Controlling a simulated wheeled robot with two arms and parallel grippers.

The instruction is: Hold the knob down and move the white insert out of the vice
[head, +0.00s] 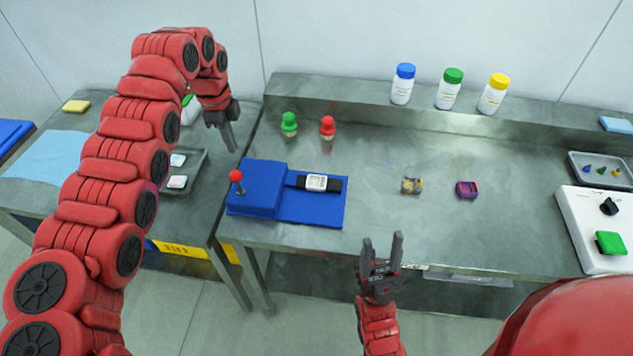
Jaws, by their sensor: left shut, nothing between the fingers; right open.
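The blue vice (262,187) stands at the left end of the steel table, with a flat blue base on its right. The red knob (236,176) sits on a short stem at its left end. The white insert (316,183) lies between dark jaws on the blue base. My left gripper (231,147) is shut and empty, pointing down above and behind the knob, apart from it. My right gripper (382,241) is open and empty in front of the table's front edge, to the right of the vice.
Green (289,124) and red (327,128) pegs stand behind the vice. A patterned block (411,185) and a purple block (467,189) lie mid-table. Several bottles stand on the back ledge. A white box (597,229) with a green button is at right. The table's middle is mostly clear.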

